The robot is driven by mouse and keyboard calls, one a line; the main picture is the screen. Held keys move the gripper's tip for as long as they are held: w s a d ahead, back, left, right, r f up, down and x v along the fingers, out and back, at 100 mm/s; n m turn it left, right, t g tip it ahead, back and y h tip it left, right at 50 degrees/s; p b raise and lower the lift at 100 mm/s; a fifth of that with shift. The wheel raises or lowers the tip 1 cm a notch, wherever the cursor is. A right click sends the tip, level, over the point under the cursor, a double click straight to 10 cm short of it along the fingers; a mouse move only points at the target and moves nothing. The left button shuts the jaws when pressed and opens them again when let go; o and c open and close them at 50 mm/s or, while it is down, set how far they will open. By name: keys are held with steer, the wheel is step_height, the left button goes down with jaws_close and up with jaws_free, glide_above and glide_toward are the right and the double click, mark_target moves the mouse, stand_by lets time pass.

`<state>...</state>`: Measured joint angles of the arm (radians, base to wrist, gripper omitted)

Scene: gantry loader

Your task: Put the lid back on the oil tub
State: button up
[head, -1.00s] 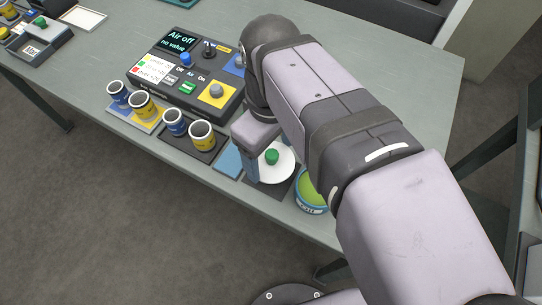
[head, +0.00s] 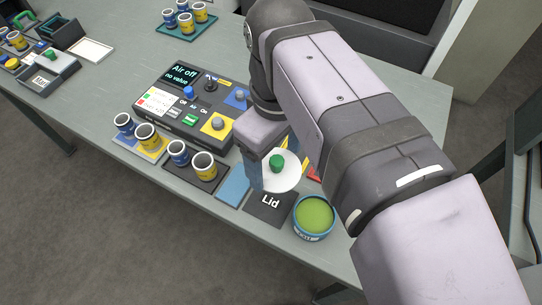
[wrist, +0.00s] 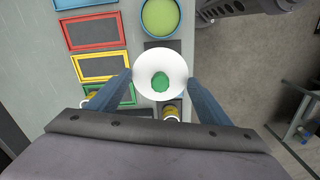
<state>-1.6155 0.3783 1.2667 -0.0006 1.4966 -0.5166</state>
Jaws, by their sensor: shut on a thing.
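The lid (head: 286,183) is a white disc with a green knob. My gripper (head: 275,165) is shut on the lid, and the lid appears raised off the dark pad marked "Lid" (head: 262,214). In the wrist view the lid (wrist: 143,78) lies between the two blue-grey fingers of my gripper (wrist: 160,84), one on each side. The oil tub (head: 313,233) is blue and open, with green oil showing, to the front right of the lid. The wrist view shows the tub (wrist: 143,20) beyond the lid, apart from it.
A control panel (head: 160,118) reading "Air off" stands left of my gripper. Several blue and yellow cups (head: 204,168) stand on pads along the front edge. A blue pad (head: 233,186) lies beside the lid pad. Coloured frames (wrist: 95,32) lie left in the wrist view.

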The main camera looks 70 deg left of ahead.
mark_target(293, 169)
steer(key=w+d+r+m+p, duration=0.1)
steer(key=w+d+r+p, duration=0.45)
steer(key=r+p, duration=0.75)
steer(key=d+f+p, duration=0.3)
steer(key=f, duration=0.4)
steer(key=d+f+p, duration=0.2)
steer(key=d+f, duration=0.1)
steer(key=f, duration=0.4)
steer(key=shift+n, duration=0.7)
steer(key=a, duration=0.2)
steer(key=a+f, duration=0.1)
steer(key=a, duration=0.1)
steer(key=shift+w, duration=0.3)
steer(key=shift+f, duration=0.2)
steer(key=shift+f+b, duration=2.5)
steer(key=shift+f, duration=0.55)
